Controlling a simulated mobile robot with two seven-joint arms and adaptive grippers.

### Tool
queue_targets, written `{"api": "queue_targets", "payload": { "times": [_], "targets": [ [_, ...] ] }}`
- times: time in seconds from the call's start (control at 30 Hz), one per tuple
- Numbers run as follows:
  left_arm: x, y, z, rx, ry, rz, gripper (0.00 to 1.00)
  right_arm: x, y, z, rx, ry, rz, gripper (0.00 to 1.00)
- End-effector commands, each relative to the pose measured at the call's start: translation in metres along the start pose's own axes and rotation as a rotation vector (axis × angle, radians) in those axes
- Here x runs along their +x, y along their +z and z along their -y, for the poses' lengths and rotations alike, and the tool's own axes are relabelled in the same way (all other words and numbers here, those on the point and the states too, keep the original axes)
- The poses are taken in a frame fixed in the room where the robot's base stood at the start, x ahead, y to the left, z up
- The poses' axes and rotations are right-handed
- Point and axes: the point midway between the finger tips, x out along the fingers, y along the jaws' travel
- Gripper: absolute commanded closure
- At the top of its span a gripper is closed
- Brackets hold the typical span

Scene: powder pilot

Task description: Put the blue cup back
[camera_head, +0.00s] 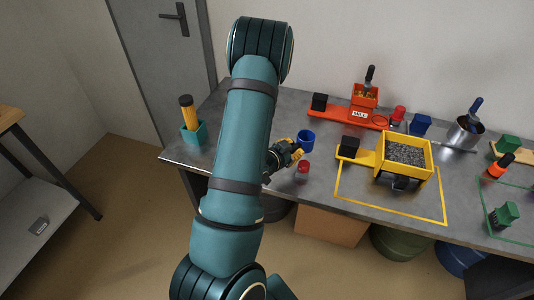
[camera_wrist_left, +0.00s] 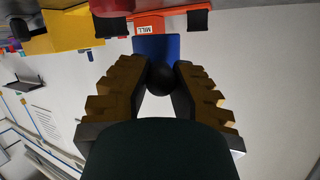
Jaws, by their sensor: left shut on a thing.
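The blue cup (camera_head: 306,137) is just beyond the fingertips of my left gripper (camera_head: 296,154) in the head view, near the left part of the bench. In the left wrist view, the yellow-brown fingers of my left gripper (camera_wrist_left: 161,82) are closed on a round black knob (camera_wrist_left: 162,80) in front of the blue cup (camera_wrist_left: 157,45). The knob looks like part of the cup. I cannot tell whether the cup touches the bench. My right gripper is not in view.
A small red cup (camera_head: 303,168) is close below the gripper. A yellow bin of dark granules (camera_head: 430,156) stands to the right, with a red mill station (camera_head: 347,114) behind. A teal holder (camera_head: 201,133) stands at the left. A blue block (camera_head: 420,125) sits farther back.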

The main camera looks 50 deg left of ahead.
Motion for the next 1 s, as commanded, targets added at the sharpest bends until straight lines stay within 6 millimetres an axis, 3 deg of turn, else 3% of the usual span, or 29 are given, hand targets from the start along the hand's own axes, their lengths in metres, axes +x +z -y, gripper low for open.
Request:
{"api": "queue_targets", "payload": {
  "times": [0.03,0.2,0.4,0.53,0.8,1.0],
  "targets": [
    [-0.012,0.001,0.021,-0.01,-0.02,0.005,1.0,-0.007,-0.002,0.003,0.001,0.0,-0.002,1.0],
    [-0.043,0.012,0.066,-0.034,-0.049,0.013,1.0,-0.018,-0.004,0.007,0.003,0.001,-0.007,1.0],
    [-0.067,0.02,0.095,-0.051,-0.067,0.017,1.0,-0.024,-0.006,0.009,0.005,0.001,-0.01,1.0],
    [-0.071,0.028,0.1,-0.056,-0.068,0.02,1.0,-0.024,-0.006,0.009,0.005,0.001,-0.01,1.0],
    [-0.057,0.069,0.09,-0.057,-0.067,0.022,1.0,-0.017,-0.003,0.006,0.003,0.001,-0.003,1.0],
    [-0.051,0.083,0.086,-0.056,-0.067,0.02,1.0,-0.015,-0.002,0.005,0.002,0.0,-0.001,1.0]
  ]
}}
